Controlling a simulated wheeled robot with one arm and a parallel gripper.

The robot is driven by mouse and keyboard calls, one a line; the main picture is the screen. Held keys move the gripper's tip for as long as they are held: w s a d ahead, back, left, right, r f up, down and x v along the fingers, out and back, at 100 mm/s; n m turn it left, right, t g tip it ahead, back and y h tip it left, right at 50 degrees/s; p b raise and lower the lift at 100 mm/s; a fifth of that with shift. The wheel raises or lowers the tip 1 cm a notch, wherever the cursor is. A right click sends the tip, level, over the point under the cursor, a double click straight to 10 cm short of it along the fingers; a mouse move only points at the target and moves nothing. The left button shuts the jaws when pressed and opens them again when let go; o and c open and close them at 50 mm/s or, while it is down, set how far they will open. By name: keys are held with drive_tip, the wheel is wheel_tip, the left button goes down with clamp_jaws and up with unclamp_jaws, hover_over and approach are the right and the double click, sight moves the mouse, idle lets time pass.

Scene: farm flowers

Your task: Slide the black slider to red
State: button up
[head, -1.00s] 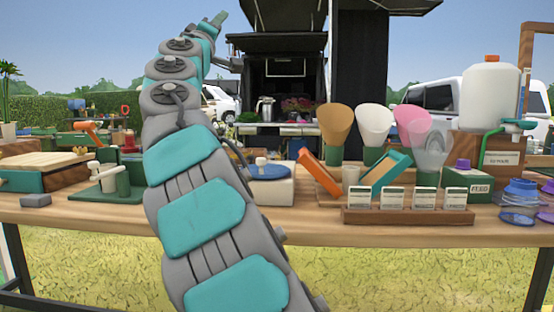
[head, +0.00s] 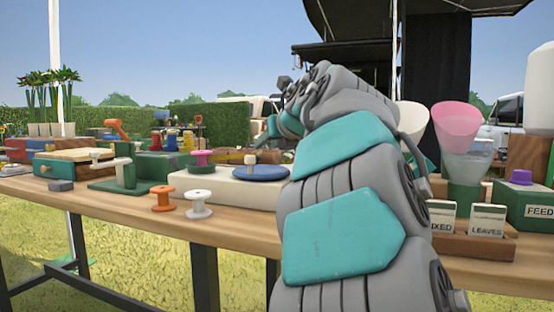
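I cannot make out a black slider or a red mark belonging to it in the head view. A small dark grey block (head: 61,186) lies at the table's front edge on the left, but I cannot tell whether it is a slider. My arm rises from the bottom right and bends away over the table. My gripper and its fingers cannot be made out at the far end. My arm hides part of the table right of the blue disc.
The long wooden table (head: 115,207) holds a green stand (head: 130,182), an orange spool (head: 163,199), a white spool (head: 198,205) and a blue disc (head: 261,173) on a pale base. A label rack (head: 480,243) and a feed box (head: 522,207) stand at right. Grass lies in front.

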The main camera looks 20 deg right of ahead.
sight(257, 162)
drive_tip(key=shift+s+d+f, duration=0.15)
drive_tip(key=shift+d+f, duration=0.05)
drive_tip(key=shift+f, duration=0.2)
drive_tip(key=shift+w+f, duration=0.15)
drive_tip(key=shift+w, duration=0.05)
drive_tip(key=shift+x, duration=3.6)
drive_tip(key=shift+c, duration=0.2)
clamp_jaws()
